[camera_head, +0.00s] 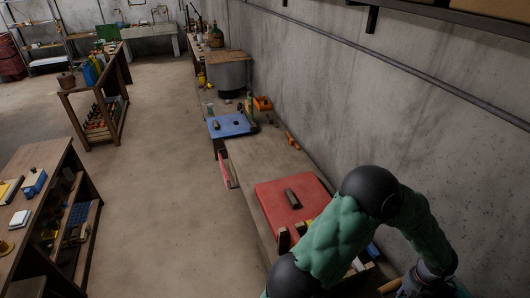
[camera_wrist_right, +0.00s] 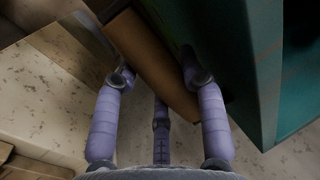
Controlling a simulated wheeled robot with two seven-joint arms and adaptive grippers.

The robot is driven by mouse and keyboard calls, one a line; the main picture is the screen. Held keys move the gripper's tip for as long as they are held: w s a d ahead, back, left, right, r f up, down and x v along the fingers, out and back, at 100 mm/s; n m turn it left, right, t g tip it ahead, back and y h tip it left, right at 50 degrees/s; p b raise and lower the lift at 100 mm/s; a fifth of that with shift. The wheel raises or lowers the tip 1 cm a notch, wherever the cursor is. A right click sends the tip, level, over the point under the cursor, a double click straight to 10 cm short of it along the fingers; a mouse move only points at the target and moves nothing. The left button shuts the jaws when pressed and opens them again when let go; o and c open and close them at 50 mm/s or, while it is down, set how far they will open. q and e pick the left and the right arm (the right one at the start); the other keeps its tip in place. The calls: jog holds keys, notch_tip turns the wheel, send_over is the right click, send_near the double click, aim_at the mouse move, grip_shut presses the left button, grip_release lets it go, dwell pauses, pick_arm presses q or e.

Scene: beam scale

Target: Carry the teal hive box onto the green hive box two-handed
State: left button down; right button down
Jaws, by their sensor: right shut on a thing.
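In the right wrist view a teal wall (camera_wrist_right: 235,60), which looks like the teal hive box, stands close along the right side. A brown wooden bar (camera_wrist_right: 150,55) runs beside it. My right gripper (camera_wrist_right: 158,80) is shut on this bar, with fingers on both sides of it. I cannot make out the green hive box in either view. My left gripper is not in view.
A red lid (camera_head: 272,203) with a dark bar on top lies on the long bench along the wall. Farther back are a blue lid (camera_head: 232,127) and a grey drum (camera_head: 229,77). A wooden shelf table (camera_head: 38,215) stands at left. The floor between is clear.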

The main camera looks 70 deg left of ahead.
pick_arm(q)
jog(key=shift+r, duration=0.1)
pick_arm(e)
jog(key=shift+w+r, duration=0.1)
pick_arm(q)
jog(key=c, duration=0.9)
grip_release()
pick_arm(e)
jog(key=c, duration=0.6)
grip_release()
jog(key=shift+c, duration=0.2)
pick_arm(q)
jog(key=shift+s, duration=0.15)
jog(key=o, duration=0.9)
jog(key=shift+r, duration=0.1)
jog(key=shift+p, duration=0.35)
pick_arm(e)
jog(key=shift+r, duration=0.3)
